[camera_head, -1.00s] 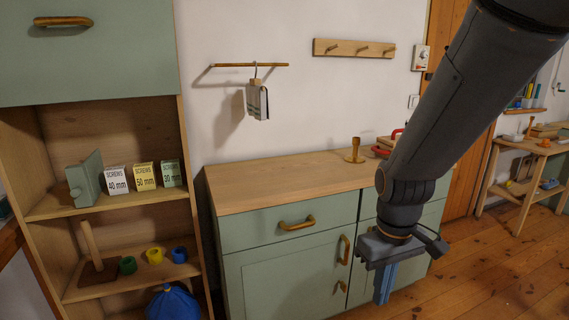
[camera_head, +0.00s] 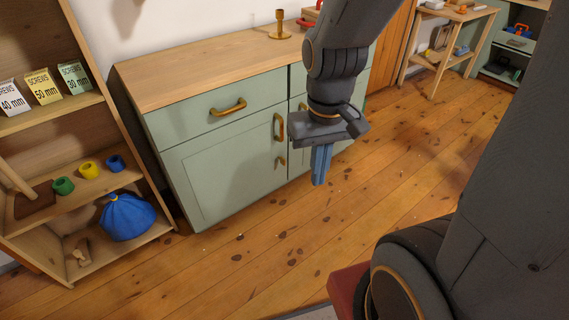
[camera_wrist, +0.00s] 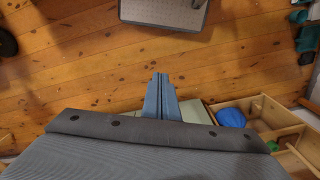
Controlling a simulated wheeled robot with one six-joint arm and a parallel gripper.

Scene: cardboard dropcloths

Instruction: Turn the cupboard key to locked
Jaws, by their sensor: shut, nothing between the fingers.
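The green cupboard (camera_head: 222,184) stands against the wall with a wooden top. Its brass key (camera_head: 281,162) shows low on the right edge of the left door, below the door's vertical handle (camera_head: 279,127). The key is too small to tell its turn exactly. My gripper (camera_head: 319,180) is shut and empty, its blue fingers pointing down in front of the cupboard, to the right of the key and apart from it. In the wrist view my gripper (camera_wrist: 161,80) shows its fingers together over the floor; the key does not show there.
An open shelf (camera_head: 60,230) on the left holds screw boxes, small coloured cups and a blue bag (camera_head: 126,217). The plank floor (camera_head: 260,245) before the cupboard is clear. A workbench (camera_head: 455,15) stands at the far right.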

